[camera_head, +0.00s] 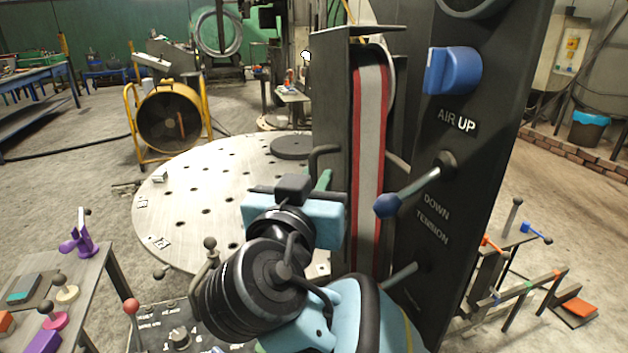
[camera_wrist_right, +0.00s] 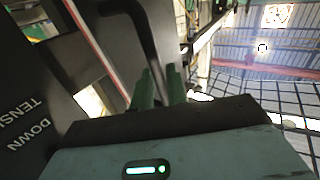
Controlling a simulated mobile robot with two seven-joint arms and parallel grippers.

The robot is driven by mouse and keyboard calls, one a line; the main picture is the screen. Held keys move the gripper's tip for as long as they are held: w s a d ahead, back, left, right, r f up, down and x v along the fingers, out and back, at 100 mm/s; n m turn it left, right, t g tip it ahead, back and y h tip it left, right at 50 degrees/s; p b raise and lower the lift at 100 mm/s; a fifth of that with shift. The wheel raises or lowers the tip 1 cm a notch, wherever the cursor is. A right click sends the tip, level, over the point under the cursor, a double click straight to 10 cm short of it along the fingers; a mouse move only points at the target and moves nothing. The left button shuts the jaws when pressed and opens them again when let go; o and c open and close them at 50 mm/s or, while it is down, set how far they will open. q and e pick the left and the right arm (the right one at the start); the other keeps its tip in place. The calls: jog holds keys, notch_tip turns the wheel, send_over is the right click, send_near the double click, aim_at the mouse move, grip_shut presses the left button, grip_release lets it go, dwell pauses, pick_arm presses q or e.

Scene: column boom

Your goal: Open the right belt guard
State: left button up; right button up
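The right belt guard (camera_head: 331,100) is a tall dark plate beside a red and white belt (camera_head: 369,150), whose face shows along its right side. A bent black bar handle (camera_head: 325,150) sticks out from the guard's left side. It also shows in the right wrist view (camera_wrist_right: 145,35), running down between the fingers. My right gripper (camera_head: 318,182) is at this handle, its green fingers (camera_wrist_right: 160,88) close on either side of the bar with no clear gap. My own wrist hides the lower handle and fingers in the head view. My left gripper is not in view.
A dark control panel (camera_head: 440,270) with a blue knob (camera_head: 455,70) and a blue-tipped lever (camera_head: 410,190) stands close right of the belt. A round perforated table (camera_head: 200,200) lies behind my wrist. A small side table (camera_head: 85,290) with knobs stands at left.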

jog(key=shift+c, duration=0.5)
grip_shut()
jog(key=shift+a, duration=0.15)
